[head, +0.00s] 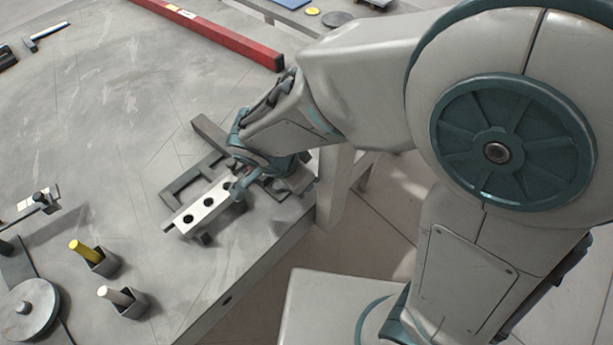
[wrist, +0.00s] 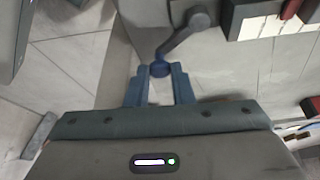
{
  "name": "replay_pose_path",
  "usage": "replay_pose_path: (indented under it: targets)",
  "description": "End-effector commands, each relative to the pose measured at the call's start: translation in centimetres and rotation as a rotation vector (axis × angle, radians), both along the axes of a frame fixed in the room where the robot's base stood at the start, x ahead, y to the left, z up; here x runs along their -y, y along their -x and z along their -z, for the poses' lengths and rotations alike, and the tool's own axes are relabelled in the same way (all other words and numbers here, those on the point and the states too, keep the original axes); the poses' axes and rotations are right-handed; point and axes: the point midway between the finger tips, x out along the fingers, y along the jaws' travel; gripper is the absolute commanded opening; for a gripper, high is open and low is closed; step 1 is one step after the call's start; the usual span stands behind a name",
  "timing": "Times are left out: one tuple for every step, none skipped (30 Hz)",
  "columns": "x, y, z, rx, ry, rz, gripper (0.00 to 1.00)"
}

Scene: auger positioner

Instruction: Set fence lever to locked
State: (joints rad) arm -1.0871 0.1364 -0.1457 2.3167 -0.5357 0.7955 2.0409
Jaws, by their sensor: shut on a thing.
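The fence lever (wrist: 184,36) shows in the wrist view as a dark grey crank arm. It runs from a round pivot at the upper right down to a blue knob (wrist: 160,68). My gripper (wrist: 159,78) has its two blue fingers on either side of the knob and is shut on it. In the head view my gripper (head: 244,184) reaches down at the near right corner of the table, beside a pale bar with dark holes (head: 205,208) on a dark grey frame (head: 186,182). My wrist hides most of the lever there.
A long red bar (head: 220,38) lies at the back of the grey table (head: 110,150). Two small square holders with a yellow peg (head: 84,250) and a white peg (head: 116,295) stand near the front. A disc (head: 28,308) sits at the front left. The table's middle is clear.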

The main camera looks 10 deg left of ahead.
Motion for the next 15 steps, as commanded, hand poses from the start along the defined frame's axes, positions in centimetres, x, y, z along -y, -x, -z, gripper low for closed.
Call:
replay_pose_path:
  targets:
    - [-0.13,0.05,-0.06,0.0,-0.002,-0.004,0.0]
    - [-0.13,0.04,-0.06,0.0,-0.002,-0.004,0.0]
    - [-0.12,0.03,-0.07,0.0,-0.002,-0.004,0.0]
    - [-0.12,0.03,-0.07,0.0,-0.003,-0.003,0.0]
    - [-0.11,0.03,-0.07,0.0,-0.003,-0.003,0.0]
    - [-0.11,0.03,-0.07,0.0,-0.003,-0.002,0.0]
    - [-0.11,0.02,-0.07,0.0,-0.003,-0.002,0.0]
    - [-0.1,0.01,-0.07,0.0,-0.003,-0.002,0.0]
    - [-0.11,0.0,-0.07,0.0,-0.003,-0.001,0.29]
    - [-0.09,0.0,-0.06,0.0,-0.003,-0.001,0.38]
    - [-0.05,-0.02,-0.06,0.0,-0.003,0.0,0.43]
    - [0.02,-0.04,-0.06,0.0,-0.003,0.001,0.43]
    - [0.03,-0.04,-0.05,0.0,-0.003,0.001,0.43]
    - [0.04,-0.05,-0.05,0.0,-0.003,0.001,0.43]
    - [0.06,-0.05,-0.04,0.0,-0.003,0.002,0.43]
